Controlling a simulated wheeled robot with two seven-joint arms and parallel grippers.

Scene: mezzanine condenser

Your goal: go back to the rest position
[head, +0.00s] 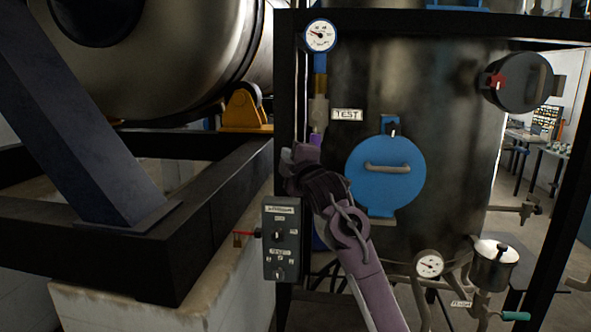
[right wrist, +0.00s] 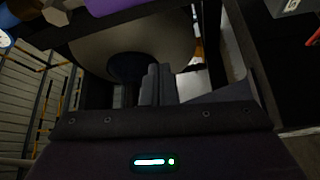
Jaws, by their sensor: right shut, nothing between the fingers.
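My right arm rises from the bottom of the head view, and its gripper (head: 293,160) is up beside the tank's left edge, just left of the blue round hatch. In the right wrist view the fingers (right wrist: 157,84) are together, with nothing between them. A purple part (head: 316,140) below the gauge pipe is right by the gripper in the head view. It also crosses the top of the right wrist view (right wrist: 115,5). I cannot tell whether the gripper touches it. My left gripper is not in view.
The dark tank (head: 440,120) carries a blue hatch (head: 385,190), a TEST label (head: 347,115) and a pressure gauge (head: 320,36). A grey switch box (head: 282,245) is just below the gripper. Black frame beams (head: 215,215) stand at left. A lidded pot (head: 493,265) is at lower right.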

